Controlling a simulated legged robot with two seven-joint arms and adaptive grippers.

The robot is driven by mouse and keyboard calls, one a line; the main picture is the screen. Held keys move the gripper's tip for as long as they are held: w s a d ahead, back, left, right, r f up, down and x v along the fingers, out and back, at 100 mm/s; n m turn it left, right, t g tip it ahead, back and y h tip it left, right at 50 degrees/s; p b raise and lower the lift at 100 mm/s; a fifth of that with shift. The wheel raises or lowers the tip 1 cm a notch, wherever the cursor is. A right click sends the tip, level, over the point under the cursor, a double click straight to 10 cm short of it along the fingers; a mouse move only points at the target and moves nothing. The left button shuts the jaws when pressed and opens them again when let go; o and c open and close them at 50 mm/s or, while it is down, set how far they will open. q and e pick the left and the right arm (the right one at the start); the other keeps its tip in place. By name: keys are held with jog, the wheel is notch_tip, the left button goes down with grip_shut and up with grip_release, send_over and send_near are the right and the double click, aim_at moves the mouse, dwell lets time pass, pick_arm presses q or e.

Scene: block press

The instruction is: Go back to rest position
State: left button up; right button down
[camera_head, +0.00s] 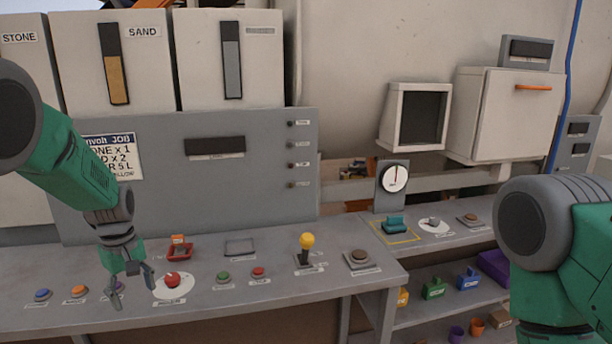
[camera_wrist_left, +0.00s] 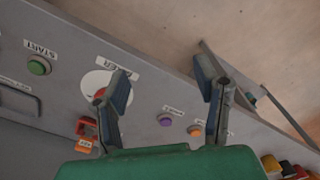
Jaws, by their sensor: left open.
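My left gripper (camera_head: 131,284) hangs from the green left arm over the left part of the grey control panel, beside the red knob (camera_head: 172,280) on its white round plate. In the left wrist view my left gripper (camera_wrist_left: 165,95) has its two fingers spread apart with nothing between them. One finger partly covers the red knob there. My right arm (camera_head: 560,250) fills the right side of the head view, and its gripper is out of the picture.
The grey panel (camera_head: 210,310) carries buttons and a yellow-topped lever (camera_head: 306,245). Sand and stone hoppers stand behind it. A gauge (camera_head: 394,178) and a teal block (camera_head: 394,224) are at the right.

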pick_arm(q)
jog(key=s+d+f+m+y+b, duration=0.1)
jog(key=s+f+m+b, duration=0.15)
jog(key=s+f, duration=0.8)
jog(key=s+d+f+m+b, duration=0.25)
jog(key=s+f, duration=0.45)
jog(key=f, duration=0.6)
jog(key=s+d+f+m+b, duration=0.1)
jog(key=s+d+f+m, duration=0.1)
jog(key=s, duration=0.8)
jog(key=s+d+f+m+h+b, duration=0.1)
jog(key=s+m, duration=0.4)
jog(key=s, duration=0.5)
jog(key=shift+s+d+f+t, duration=0.25)
jog(key=shift+d+f, duration=0.35)
jog(key=shift+d, duration=0.65)
pick_arm(e)
notch_tip(320, 180, down, 8)
jog(key=shift+w+r, duration=0.15)
jog(key=shift+w, duration=0.15)
pick_arm(q)
jog(key=shift+w, duration=0.1)
